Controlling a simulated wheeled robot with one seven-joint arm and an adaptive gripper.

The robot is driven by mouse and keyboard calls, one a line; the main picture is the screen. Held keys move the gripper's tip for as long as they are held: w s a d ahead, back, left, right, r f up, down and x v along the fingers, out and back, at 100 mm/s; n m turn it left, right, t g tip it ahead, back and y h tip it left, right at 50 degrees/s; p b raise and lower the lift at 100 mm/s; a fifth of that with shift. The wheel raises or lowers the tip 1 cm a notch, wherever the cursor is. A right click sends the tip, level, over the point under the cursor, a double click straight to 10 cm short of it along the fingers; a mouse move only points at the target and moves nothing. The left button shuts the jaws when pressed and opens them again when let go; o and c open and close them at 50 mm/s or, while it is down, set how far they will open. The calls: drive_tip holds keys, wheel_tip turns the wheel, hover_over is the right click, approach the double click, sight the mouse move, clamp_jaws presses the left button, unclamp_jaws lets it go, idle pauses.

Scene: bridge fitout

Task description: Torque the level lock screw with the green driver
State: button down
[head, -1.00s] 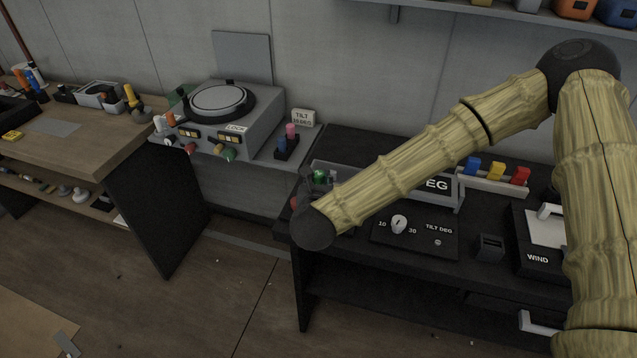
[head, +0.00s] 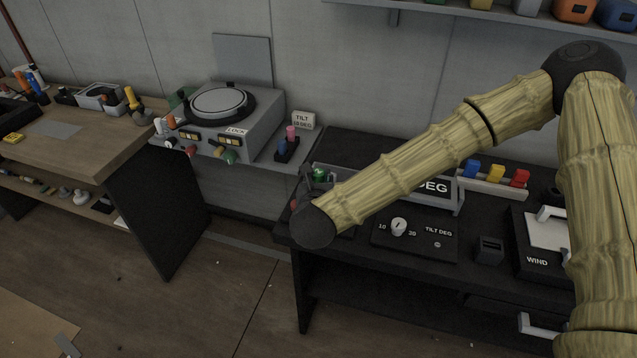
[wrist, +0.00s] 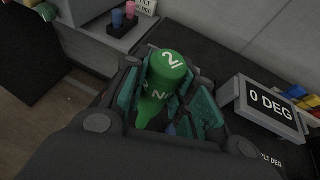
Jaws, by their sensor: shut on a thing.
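The green driver (wrist: 168,72), marked with a white 2 and part of "N", stands between the teal finger pads of my gripper (wrist: 163,103) in the wrist view. My gripper is shut on it. In the head view, the green driver (head: 319,174) shows only as a small green patch behind my wrist, at the left end of the black bench. A grey unit (head: 262,125) with a round top plate and a LOCK label (head: 236,130) stands to the left. I cannot make out the level lock screw. The driver's tip is hidden.
A display (wrist: 268,106) reads 0 DEG beside the gripper. A tilt dial (head: 398,226) is on the bench front. A holder with pink and blue handles (head: 287,146) and a TILT sign (head: 303,120) stand by the grey unit. A wooden bench (head: 85,150) is further left.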

sight(318, 172)
drive_tip(key=shift+r+p, duration=1.05)
drive_tip(key=shift+r, duration=1.2)
